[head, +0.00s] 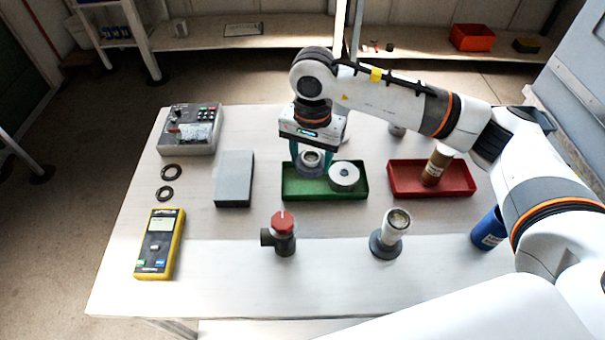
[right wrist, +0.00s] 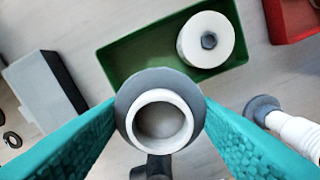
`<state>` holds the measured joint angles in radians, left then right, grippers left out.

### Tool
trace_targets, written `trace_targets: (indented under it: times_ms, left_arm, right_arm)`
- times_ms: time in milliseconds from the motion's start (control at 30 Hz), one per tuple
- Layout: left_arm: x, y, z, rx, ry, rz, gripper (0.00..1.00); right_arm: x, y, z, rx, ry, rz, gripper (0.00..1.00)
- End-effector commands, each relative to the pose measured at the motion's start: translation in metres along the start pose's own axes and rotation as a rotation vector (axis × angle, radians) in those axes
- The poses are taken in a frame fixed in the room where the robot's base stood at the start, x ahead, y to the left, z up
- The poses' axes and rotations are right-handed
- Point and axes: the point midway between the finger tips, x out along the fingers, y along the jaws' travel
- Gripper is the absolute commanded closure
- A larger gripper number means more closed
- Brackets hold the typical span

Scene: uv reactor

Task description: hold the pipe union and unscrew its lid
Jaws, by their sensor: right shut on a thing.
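My right gripper (head: 309,164) is shut on a round grey-and-white pipe piece (head: 311,157). In the right wrist view this piece (right wrist: 127,95) shows a grey flange around an open white ring, between the two teal fingers. It is over the green tray in the head view; its underside is hidden. I cannot tell whether it is the union or its lid. Another pipe piece (head: 385,245), with a grey base and a white ribbed neck, stands upright on the table with its top open. It also shows in the right wrist view (right wrist: 297,133). My left gripper is not in view.
The green tray (head: 300,197) holds a white roll (head: 344,176). A red tray (head: 450,193) holds a brown cylinder (head: 436,165). Nearer stands a red-capped valve (head: 283,235). A grey block (head: 234,180), yellow meter (head: 160,244) and blue can (head: 488,230) stand around. The front table strip is clear.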

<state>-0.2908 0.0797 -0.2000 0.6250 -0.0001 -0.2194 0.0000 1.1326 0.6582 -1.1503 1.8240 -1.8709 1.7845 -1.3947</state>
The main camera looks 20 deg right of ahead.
Motion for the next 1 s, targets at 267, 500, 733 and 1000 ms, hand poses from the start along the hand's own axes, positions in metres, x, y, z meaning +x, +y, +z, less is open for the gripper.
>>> trace_targets:
  times_ms: [267, 500, 733, 1000]
  left_arm:
    - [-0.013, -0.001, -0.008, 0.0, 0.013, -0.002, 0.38]
    - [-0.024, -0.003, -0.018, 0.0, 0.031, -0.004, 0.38]
    - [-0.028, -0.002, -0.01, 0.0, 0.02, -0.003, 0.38]
    - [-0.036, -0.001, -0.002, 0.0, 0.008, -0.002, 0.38]
  right_arm:
    - [0.003, 0.026, 0.02, 0.503, 0.003, -0.002, 0.72]
    - [0.042, 0.026, 0.021, 0.553, 0.002, -0.006, 0.72]
    - [0.067, 0.027, 0.022, 0.548, -0.001, -0.001, 0.72]
    - [0.099, 0.026, 0.022, 0.547, -0.001, -0.002, 0.72]
